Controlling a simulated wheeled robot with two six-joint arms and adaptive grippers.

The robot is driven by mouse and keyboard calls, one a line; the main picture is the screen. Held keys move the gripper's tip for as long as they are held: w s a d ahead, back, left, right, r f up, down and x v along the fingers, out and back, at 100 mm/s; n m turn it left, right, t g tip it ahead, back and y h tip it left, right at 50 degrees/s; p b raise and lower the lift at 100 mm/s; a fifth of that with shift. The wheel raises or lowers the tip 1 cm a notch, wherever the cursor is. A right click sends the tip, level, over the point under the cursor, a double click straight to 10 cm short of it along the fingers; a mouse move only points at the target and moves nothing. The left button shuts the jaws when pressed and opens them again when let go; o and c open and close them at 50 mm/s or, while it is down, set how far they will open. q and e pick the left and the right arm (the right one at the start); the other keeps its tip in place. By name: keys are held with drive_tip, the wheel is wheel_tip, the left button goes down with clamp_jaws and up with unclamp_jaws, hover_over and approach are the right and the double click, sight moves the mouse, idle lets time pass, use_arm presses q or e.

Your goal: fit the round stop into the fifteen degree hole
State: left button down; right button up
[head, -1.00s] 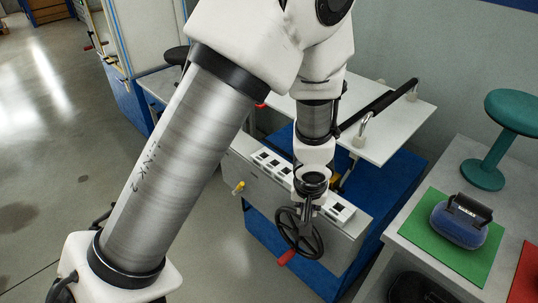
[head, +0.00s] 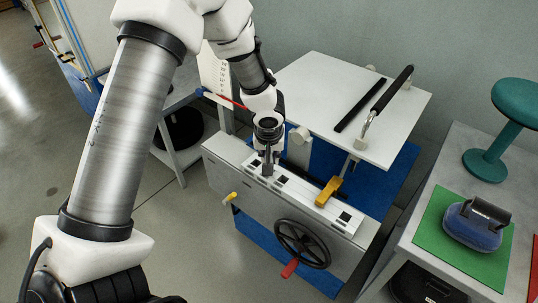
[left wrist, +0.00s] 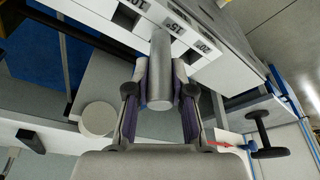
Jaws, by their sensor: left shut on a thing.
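My left gripper (head: 267,168) is over the left part of the labelled strip (head: 318,198) on the grey machine. It is shut on the round stop (left wrist: 160,82), a plain grey cylinder, as the left wrist view shows with the fingers (left wrist: 158,95) on either side. The stop's far end meets or overlaps the strip beside the 15° label (left wrist: 176,28), between the 10° label (left wrist: 133,6) and the 20° label (left wrist: 206,47). The hole there is hidden behind the stop, so I cannot tell whether its end is inside. My right gripper is not in view.
A yellow part (head: 328,190) sits above the strip's right half. A black handwheel (head: 302,245) with a red handle is on the machine's front. A white panel (head: 350,100) carrying dark bars lies behind. A side bench (head: 455,170) holds a blue object (head: 473,225) on a green mat.

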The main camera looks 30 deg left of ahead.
use_arm(q)
drive_tip(key=x, duration=0.4)
drive_tip(key=shift+w+a, duration=0.1)
drive_tip(key=shift+a, duration=0.1)
drive_tip(key=shift+d, duration=0.1)
drive_tip(key=shift+f+b, duration=0.1)
drive_tip(key=shift+b, duration=0.3)
drive_tip(key=c, duration=1)
unclamp_jaws()
